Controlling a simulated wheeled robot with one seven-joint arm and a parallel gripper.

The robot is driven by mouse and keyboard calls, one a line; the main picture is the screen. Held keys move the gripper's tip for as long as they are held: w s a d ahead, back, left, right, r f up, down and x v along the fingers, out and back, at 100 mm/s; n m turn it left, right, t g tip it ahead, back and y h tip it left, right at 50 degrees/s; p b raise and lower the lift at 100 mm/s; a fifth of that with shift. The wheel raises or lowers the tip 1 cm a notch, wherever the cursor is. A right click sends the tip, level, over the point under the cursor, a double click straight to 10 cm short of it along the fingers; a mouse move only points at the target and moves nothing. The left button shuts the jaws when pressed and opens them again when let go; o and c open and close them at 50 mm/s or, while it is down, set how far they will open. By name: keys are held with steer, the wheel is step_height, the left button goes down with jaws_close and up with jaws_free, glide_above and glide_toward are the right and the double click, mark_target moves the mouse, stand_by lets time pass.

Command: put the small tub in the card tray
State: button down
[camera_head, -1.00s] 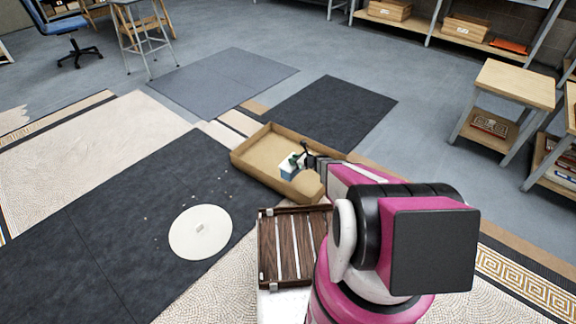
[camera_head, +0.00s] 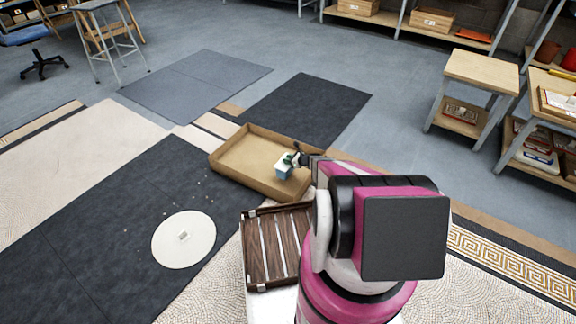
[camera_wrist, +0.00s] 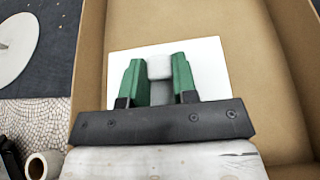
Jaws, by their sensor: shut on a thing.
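The small tub (camera_head: 285,171) is light blue with a white top. In the wrist view its white top (camera_wrist: 212,68) carries a pale knob (camera_wrist: 160,67). My gripper (camera_wrist: 159,78) has its green fingers shut on either side of this knob. The card tray (camera_head: 240,168) is a shallow brown open box on the floor, and its wall also shows in the wrist view (camera_wrist: 88,70). The tub is over the tray's inside, near its right front part. I cannot tell whether it touches the tray's floor.
A dark slatted wooden crate (camera_head: 262,250) stands just in front of the tray. A round white disc (camera_head: 184,240) lies on the dark mat to the left. A small wooden table (camera_head: 482,70) stands at the back right. The tray's left part is empty.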

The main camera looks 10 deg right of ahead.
steer(key=shift+f, duration=1.85)
steer(key=shift+f, duration=0.15)
steer(key=c, duration=0.9)
jaws_free()
